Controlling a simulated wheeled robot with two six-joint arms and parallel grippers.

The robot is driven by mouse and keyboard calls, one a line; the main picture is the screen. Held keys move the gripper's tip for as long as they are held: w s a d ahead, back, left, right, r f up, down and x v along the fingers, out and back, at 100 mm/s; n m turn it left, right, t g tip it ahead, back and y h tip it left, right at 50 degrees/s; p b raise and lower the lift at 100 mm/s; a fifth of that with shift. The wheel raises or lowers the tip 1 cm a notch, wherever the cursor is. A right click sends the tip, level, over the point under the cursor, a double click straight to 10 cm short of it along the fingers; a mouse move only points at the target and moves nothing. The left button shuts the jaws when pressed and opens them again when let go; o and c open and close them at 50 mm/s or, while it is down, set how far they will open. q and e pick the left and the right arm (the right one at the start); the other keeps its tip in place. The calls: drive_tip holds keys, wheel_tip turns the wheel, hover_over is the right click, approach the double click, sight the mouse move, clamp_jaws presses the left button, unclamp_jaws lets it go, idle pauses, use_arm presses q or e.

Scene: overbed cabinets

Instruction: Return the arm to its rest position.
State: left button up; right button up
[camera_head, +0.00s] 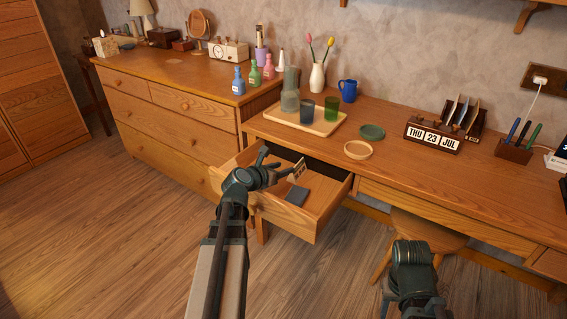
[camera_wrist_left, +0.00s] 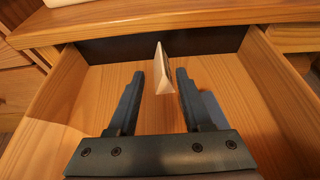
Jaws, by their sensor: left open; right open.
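My left gripper (camera_head: 275,164) is over the open drawer (camera_head: 325,205) of the desk, in the head view. Its two fingers are apart, in the left wrist view (camera_wrist_left: 157,95). A small pale folded card-like object (camera_wrist_left: 163,76) with a triangular end stands between and beyond the fingertips; no grip on it shows. It also appears in the head view (camera_head: 299,169), in the drawer just right of the fingers. My right gripper (camera_head: 411,256) is low in front of the desk, clear of things, its fingertips hard to make out.
A dark blue-grey flat item (camera_head: 297,195) lies in the drawer. A wooden tray (camera_head: 305,126) with glasses, a white vase (camera_head: 317,78) and a blue mug (camera_head: 348,90) stand on the desk above. A stool (camera_head: 428,232) is beneath the desk. The floor at left is free.

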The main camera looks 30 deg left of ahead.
use_arm(q)
drive_tip(key=shift+s+r, duration=0.25)
drive_tip(key=shift+s, duration=0.4)
drive_tip(key=shift+r, duration=0.1)
